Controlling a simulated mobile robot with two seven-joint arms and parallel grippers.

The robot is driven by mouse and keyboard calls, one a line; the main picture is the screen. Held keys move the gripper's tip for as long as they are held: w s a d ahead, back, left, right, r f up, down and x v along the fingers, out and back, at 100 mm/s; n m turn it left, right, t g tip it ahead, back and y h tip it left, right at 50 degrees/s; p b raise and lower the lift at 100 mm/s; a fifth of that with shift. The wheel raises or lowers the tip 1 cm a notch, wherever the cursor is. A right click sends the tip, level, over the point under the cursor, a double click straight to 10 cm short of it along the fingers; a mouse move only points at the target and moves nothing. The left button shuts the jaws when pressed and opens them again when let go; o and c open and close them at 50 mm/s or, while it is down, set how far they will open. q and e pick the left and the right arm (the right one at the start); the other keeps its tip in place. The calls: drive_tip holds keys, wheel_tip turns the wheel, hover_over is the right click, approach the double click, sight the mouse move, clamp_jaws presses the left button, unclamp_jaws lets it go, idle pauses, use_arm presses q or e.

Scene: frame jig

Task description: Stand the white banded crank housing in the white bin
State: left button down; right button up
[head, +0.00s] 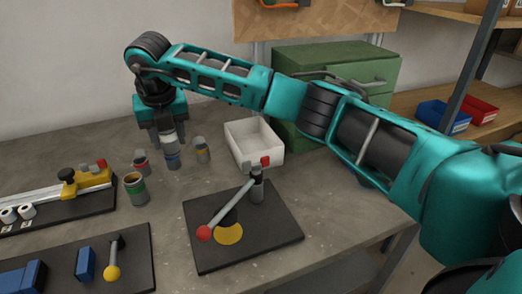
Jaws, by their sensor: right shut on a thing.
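The white banded crank housing (168,135) is a small grey cylinder with a pale band. My right gripper (168,138) is shut on it, with the fingers pointing down and partly hiding it. A blue-banded housing (173,158) shows directly below it in the picture; I cannot tell whether the two touch. The white bin (272,159) is an open box to the right of the gripper, on the table in front of a green cabinet. Its visible inside looks empty. My left gripper is not in view.
Housings with red (141,163), green (135,190) and yellow (202,150) bands stand nearby. A dark plate (270,238) carries a red-ended crank lever in front of the bin. Other fixtures stand at left. A green cabinet (335,75) stands behind the bin.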

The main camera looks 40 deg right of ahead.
drive_tip(key=shift+d, duration=0.2)
drive_tip(key=s+d, duration=0.2)
drive_tip(key=d, duration=0.7)
drive_tip(key=s+d, duration=0.3)
drive_tip(key=d, duration=0.7)
drive_tip(key=x, duration=0.2)
drive_tip(key=b+x, duration=0.1)
drive_tip(key=x, duration=0.1)
drive_tip(key=s+x, duration=0.1)
drive_tip(key=x, duration=0.1)
drive_tip(key=shift+s+a+f, duration=0.1)
drive_tip(key=shift+a+f, duration=0.15)
drive_tip(key=shift+f, duration=0.05)
drive_tip(key=shift+d+f, duration=0.2)
drive_tip(key=shift+f, duration=0.15)
drive_tip(key=shift+f, duration=0.1)
drive_tip(key=o, duration=0.7)
drive_tip(key=shift+f+b, duration=0.1)
drive_tip(key=shift+b, duration=0.2)
drive_tip(key=shift+c, duration=0.2)
drive_tip(key=o, duration=0.5)
drive_tip(key=shift+c, duration=0.2)
